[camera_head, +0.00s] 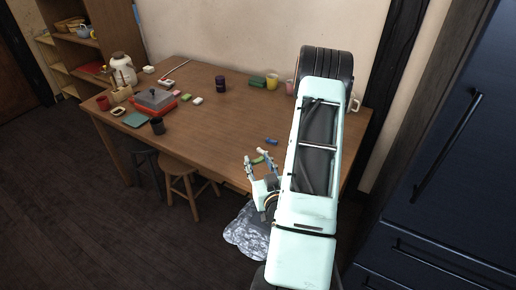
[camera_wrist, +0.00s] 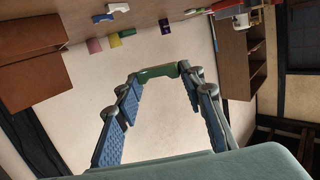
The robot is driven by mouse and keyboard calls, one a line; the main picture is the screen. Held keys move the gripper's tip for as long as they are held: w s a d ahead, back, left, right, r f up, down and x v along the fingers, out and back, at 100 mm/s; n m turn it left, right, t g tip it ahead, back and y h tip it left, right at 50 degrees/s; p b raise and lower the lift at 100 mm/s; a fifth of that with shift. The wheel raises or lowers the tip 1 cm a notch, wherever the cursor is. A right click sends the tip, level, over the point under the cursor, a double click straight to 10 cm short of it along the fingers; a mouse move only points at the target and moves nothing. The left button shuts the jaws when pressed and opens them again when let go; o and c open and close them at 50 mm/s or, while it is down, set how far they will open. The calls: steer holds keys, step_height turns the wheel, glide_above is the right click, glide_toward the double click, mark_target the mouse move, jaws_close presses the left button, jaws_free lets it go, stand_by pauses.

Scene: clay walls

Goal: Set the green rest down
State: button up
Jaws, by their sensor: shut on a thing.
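The green rest (camera_wrist: 158,71) is a small green bar held between the fingertips of my gripper (camera_wrist: 160,76) in the wrist view. In the head view the rest (camera_head: 258,159) shows as a small green patch at the tips of my gripper (camera_head: 257,161). My gripper is shut on it, with the fingers still well apart because the bar spans them. The gripper is near the front edge of the wooden table (camera_head: 225,112), toward its right end. Whether the rest touches the tabletop cannot be told.
A small blue object (camera_head: 271,141) lies on the table just beyond my gripper. Stools (camera_head: 187,180) stand below the front edge. The table's middle is clear.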

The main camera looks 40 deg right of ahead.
steer(key=shift+s+a+r+p, duration=0.35)
steer(key=shift+s+p, duration=0.15)
steer(key=shift+p, duration=0.2)
steer(key=shift+s+a+r+p, duration=0.3)
steer(key=shift+s+p, duration=0.2)
steer(key=shift+p, duration=0.2)
